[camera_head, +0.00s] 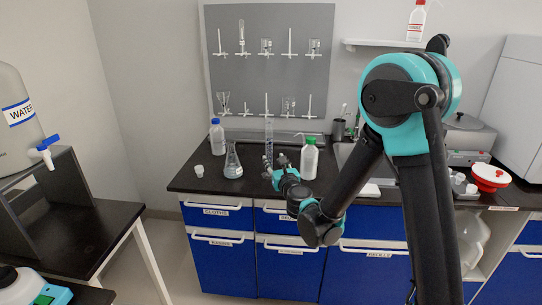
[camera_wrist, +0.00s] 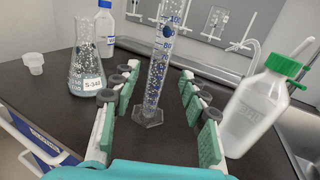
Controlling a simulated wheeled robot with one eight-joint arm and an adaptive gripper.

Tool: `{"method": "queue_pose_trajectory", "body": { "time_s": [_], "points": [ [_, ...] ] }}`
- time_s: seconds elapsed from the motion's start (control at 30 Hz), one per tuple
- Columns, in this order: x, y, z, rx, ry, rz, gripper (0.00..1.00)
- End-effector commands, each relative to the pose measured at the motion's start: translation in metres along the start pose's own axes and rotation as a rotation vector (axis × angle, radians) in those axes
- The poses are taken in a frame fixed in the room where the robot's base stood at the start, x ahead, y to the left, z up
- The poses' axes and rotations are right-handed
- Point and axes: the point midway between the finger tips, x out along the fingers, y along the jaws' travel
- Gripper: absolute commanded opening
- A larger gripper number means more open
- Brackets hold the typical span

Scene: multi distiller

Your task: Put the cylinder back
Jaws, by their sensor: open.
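The graduated cylinder (camera_head: 268,138) is tall, clear glass with blue markings and stands upright on the black counter. In the wrist view the cylinder (camera_wrist: 157,62) rises in the gap between my fingers, with its clear foot on the counter. My gripper (camera_head: 279,170) is open, low over the counter at its front side. Its green-padded fingers (camera_wrist: 158,88) lie left and right of the cylinder, and no contact shows. I cannot tell how deep the cylinder is between them. A grey pegboard (camera_head: 225,85) with white pegs and some glassware hangs on the wall behind.
A conical flask (camera_wrist: 87,68) and a blue-capped bottle (camera_head: 217,137) stand left of the cylinder. A green-capped white bottle (camera_wrist: 252,110) stands close at right. A small cup (camera_wrist: 34,63) is at far left. A sink (camera_head: 343,153) lies right.

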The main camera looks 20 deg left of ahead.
Motion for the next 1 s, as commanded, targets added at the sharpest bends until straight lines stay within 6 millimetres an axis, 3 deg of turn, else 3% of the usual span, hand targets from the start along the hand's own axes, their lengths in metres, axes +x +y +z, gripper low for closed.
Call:
{"method": "queue_pose_trajectory", "body": {
  "time_s": [0.1, 0.3, 0.67, 0.77, 0.87, 1.0],
  "points": [
    [-0.022, 0.000, 0.000, 0.000, 0.000, 0.000, 0.44],
    [-0.042, 0.000, 0.000, 0.000, 0.000, 0.000, 0.44],
    [-0.049, -0.008, 0.007, -0.073, -0.008, 0.010, 0.44],
    [-0.058, -0.024, 0.022, -0.267, -0.021, 0.040, 0.44],
    [-0.075, -0.047, 0.035, -0.582, -0.019, 0.095, 0.44],
    [-0.111, -0.081, 0.028, -1.072, 0.039, 0.208, 0.44]
  ]
}}
